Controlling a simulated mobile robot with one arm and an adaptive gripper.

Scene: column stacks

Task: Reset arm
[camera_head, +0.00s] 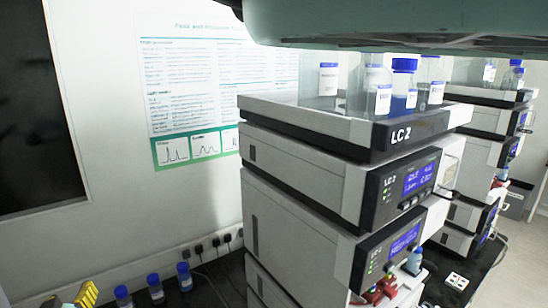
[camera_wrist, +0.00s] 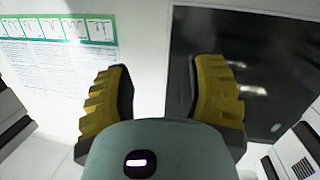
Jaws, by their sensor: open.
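My gripper (camera_wrist: 158,88) shows in the wrist view with its two yellow-ridged, dark-backed fingers spread wide apart. It is open and nothing is between the fingers. Behind the fingers are the pale wall and a dark panel (camera_wrist: 265,45). In the head view a yellow ridged piece (camera_head: 86,294) at the lower left edge looks like part of one of my fingers. The rest of my gripper is out of that view.
The LC2 stack (camera_head: 300,165) stands at the centre with bottles on its top tray (camera_head: 400,130). Further stacks (camera_head: 490,150) stand behind at right. Blue-capped bottles (camera_head: 155,288) stand at lower left beside the stack. A poster (camera_head: 200,85) hangs on the wall.

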